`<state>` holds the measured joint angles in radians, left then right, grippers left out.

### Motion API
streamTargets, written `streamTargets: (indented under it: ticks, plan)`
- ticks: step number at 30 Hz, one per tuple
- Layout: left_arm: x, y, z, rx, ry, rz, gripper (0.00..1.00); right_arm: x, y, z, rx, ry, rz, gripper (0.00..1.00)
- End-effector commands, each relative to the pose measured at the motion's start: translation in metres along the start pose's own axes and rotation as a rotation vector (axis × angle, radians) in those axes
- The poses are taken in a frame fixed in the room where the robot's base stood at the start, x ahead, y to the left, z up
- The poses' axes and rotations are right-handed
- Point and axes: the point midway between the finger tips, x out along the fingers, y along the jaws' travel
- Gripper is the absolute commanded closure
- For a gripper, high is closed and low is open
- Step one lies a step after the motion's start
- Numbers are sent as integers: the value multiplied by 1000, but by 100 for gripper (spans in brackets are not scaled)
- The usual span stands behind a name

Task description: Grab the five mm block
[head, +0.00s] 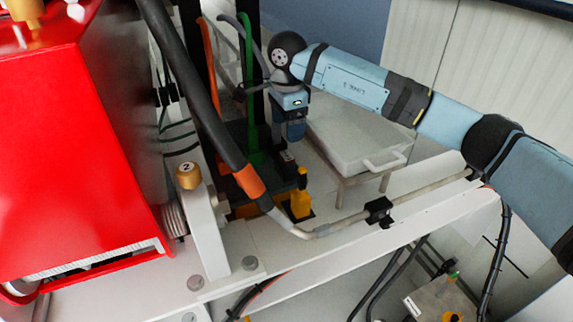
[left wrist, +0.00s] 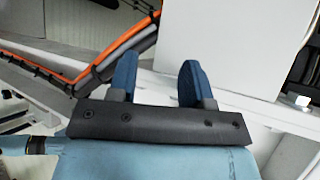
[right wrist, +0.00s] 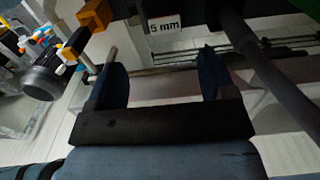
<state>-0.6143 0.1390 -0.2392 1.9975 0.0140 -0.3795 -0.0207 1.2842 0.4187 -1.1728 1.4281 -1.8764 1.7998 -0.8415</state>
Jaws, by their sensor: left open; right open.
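The five mm block, a dark piece with a white "5 mm" label (right wrist: 164,25), lies beyond the fingertips of my right gripper (right wrist: 160,58) in the right wrist view. My right gripper is open, with the label lined up between its two blue fingers but apart from them. In the head view the right gripper (head: 291,130) points down, just above a small dark block with a pale label (head: 287,156). My left gripper (left wrist: 157,66) is open and empty in the left wrist view and does not show in the head view.
A yellow valve-like part (head: 301,199) stands close below the right gripper. A white tray (head: 350,150) on legs is to its right. Green and orange hoses rise at its left, and a thick dark hose (head: 205,95) crosses in front. A red machine (head: 65,130) fills the left.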

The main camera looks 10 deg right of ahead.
Motion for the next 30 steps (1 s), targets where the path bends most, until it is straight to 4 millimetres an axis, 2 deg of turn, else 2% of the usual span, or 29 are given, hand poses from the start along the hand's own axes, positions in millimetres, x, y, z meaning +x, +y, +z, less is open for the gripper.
streamTargets:
  ticks: [3, 7, 16, 24, 30]
  plan:
    - [-4, -1, -9, 1, 7, -3, 55, 23, 1, 0, 0, 0, 4, 23]
    - [-6, -2, -11, 1, 7, -4, 55, 41, 0, 0, 0, -1, 2, 23]
    - [-7, -3, -8, 2, -8, -6, 55, 60, -2, 0, 1, -1, 3, 23]
    - [-15, -2, -21, 2, -5, -5, 55, 98, -7, -1, -1, -1, 1, 23]
    - [-15, -2, -22, 2, 0, -5, 55, 102, -7, -1, -1, 0, -1, 23]
